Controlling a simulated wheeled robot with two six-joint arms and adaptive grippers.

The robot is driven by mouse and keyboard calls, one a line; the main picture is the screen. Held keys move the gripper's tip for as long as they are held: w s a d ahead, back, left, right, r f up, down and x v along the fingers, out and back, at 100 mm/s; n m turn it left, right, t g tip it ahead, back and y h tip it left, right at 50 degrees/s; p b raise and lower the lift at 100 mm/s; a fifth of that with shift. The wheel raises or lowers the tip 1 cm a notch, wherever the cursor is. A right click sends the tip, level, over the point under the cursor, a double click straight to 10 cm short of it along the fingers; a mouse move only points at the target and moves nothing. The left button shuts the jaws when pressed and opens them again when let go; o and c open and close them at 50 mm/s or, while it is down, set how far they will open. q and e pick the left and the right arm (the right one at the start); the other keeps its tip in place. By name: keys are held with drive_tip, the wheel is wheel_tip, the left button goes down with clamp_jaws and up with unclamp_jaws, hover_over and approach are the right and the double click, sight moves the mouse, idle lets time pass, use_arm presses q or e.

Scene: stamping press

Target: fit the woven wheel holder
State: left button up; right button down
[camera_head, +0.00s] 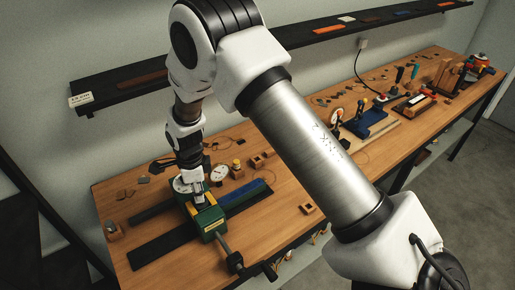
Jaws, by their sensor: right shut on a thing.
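My right gripper (196,190) points down over the green machine (209,217) on the wooden bench. It is shut on a small pale-grey piece at its fingertips, which is mostly hidden and too small to identify. Whether this piece touches the green machine cannot be told. A woven wheel holder cannot be made out for sure. A round white dial-like disc (219,172) lies just right of the gripper. My left gripper is not in view.
A blue strip (247,197) and black strips (160,246) flank the machine. A lever with a dark knob (235,262) sticks out toward the front edge. Small wooden blocks (257,161) stand behind. A blue-based device (366,122) stands farther right. A dark shelf (135,82) runs along the wall.

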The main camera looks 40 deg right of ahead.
drive_tip(key=shift+f+b, duration=0.3)
drive_tip(key=shift+f, duration=0.4)
drive_tip(key=shift+f, duration=0.1)
drive_tip(key=c, duration=0.8)
unclamp_jaws()
drive_tip(key=shift+c, duration=0.2)
wheel_tip(320, 180, up, 12)
